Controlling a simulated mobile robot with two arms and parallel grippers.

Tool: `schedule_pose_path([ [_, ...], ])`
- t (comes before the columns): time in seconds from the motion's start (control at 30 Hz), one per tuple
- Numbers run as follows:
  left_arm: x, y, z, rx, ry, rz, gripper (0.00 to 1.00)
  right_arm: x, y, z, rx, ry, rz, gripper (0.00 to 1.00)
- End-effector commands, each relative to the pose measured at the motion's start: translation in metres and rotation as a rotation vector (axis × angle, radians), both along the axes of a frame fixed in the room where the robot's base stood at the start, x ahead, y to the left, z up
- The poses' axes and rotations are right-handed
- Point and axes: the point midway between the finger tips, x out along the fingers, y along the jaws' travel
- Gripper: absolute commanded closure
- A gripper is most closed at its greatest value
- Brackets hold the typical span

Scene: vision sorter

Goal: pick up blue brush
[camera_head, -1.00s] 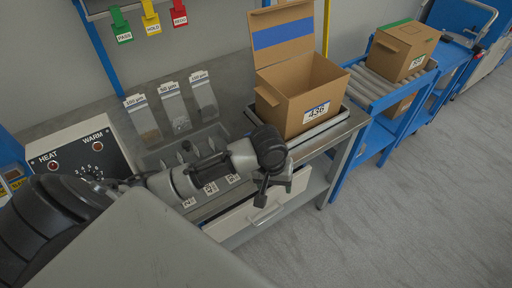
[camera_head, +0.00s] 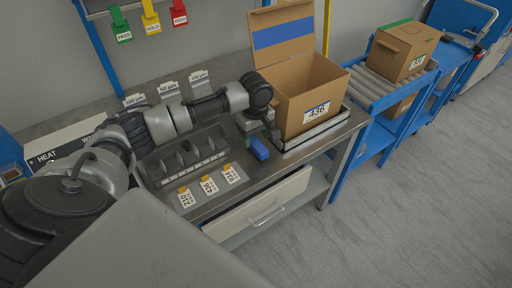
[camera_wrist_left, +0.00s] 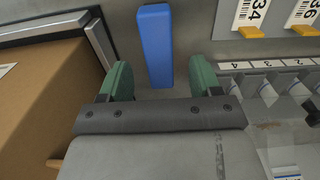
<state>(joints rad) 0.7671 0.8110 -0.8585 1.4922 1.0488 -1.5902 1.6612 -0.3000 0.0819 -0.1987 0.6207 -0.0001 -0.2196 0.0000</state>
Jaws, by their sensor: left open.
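The blue brush (camera_head: 259,148) shows as a plain blue block on the grey bench, left of the open cardboard box. It also shows in the left wrist view (camera_wrist_left: 155,40), upright in the picture. My left gripper (camera_head: 257,124) is just behind and above the brush in the head view. In the wrist view my left gripper (camera_wrist_left: 162,78) is open, its green fingers on either side of the brush's near end, with gaps on both sides. I cannot tell the height left between fingers and brush. My right gripper is out of view.
The open cardboard box (camera_head: 312,88) marked 436 stands on a scale close to the right. A divided tray (camera_head: 185,157) is at the left, with several number tags (camera_head: 208,185) before it. A drawer (camera_head: 265,207) sticks out below the bench. Floor at right is clear.

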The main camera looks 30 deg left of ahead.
Motion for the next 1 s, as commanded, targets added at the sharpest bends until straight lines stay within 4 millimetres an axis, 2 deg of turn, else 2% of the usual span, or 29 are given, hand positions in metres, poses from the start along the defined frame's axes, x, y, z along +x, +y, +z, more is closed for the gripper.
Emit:
schedule_pose_path([
  [0.37, -0.001, -0.004, -0.048, 0.002, 0.001, -0.001, 0.36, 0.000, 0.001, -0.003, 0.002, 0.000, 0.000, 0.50],
  [0.67, -0.001, -0.005, -0.053, 0.001, 0.000, -0.002, 0.36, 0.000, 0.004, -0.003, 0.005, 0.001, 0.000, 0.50],
  [1.0, -0.001, -0.004, -0.053, 0.001, 0.000, -0.002, 0.87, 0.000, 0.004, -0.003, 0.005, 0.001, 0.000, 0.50],
])
